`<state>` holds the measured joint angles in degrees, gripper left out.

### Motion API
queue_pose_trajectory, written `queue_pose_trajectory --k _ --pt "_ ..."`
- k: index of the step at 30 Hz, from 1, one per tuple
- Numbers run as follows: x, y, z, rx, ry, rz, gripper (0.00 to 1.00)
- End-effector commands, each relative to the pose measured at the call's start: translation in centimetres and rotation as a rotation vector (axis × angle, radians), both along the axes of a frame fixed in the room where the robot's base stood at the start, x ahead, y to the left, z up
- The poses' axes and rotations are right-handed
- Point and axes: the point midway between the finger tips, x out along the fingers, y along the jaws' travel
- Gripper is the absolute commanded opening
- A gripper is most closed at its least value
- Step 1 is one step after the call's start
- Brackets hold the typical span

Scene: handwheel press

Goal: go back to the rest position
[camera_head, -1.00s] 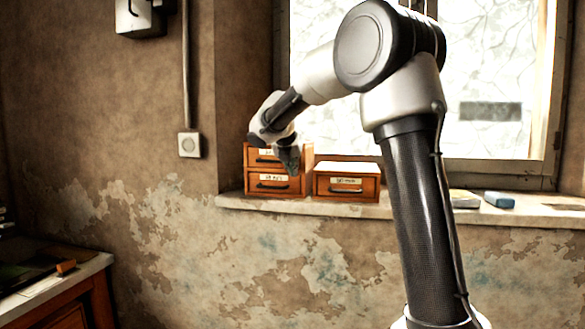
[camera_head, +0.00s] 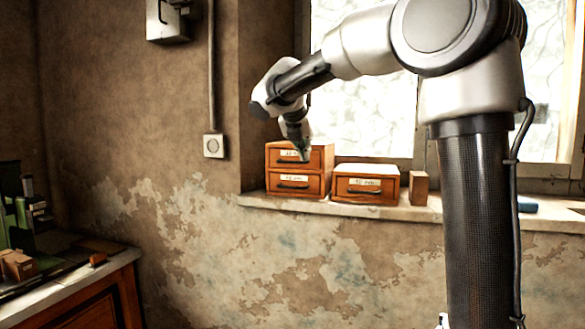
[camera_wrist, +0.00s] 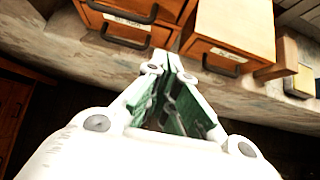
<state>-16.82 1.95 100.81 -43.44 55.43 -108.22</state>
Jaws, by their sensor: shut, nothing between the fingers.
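My gripper (camera_head: 303,152) hangs at the end of my bent arm, in front of the top of the two-drawer wooden box (camera_head: 316,157) on the window sill. In the wrist view my gripper (camera_wrist: 172,60) is shut, with its fingertips together and nothing held. The wooden drawer boxes show beyond the fingertips there. I cannot tell whether the fingers touch the box.
A single-drawer box (camera_head: 378,197) and a small wooden block (camera_head: 418,188) stand on the window sill (camera_head: 440,214). A blue item (camera_head: 527,207) lies farther right. A workbench (camera_head: 122,258) with several items is at the left. A wall socket (camera_head: 213,146) is beside the window.

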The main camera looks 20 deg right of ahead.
Motion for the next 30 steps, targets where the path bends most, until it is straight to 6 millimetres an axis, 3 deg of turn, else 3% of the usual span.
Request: queue_pose_trajectory --k 5,9,11,13,17,21,24,27,30 --pt "-0.1 0.1 0.1 0.018 -0.012 -0.023 0.00" --pt "-0.3 0.2 -0.4 0.163 -0.097 -0.188 0.00" --pt "-1.0 0.4 -2.4 0.281 -0.127 -0.325 0.00" --pt "-3.0 0.7 -5.7 0.438 -0.150 -0.532 0.00" --pt "-9.8 -0.2 -10.4 0.735 -0.217 -0.999 0.00" --pt "-20.4 -2.0 -14.6 1.018 -0.309 -1.587 0.00" --pt "-27.5 -2.8 -17.3 1.159 -0.358 -1.935 0.00" --pt "-32.7 -3.2 -19.1 1.250 -0.377 -2.117 0.00" --pt "-35.7 -3.6 -19.9 1.314 -0.390 -2.159 0.00"
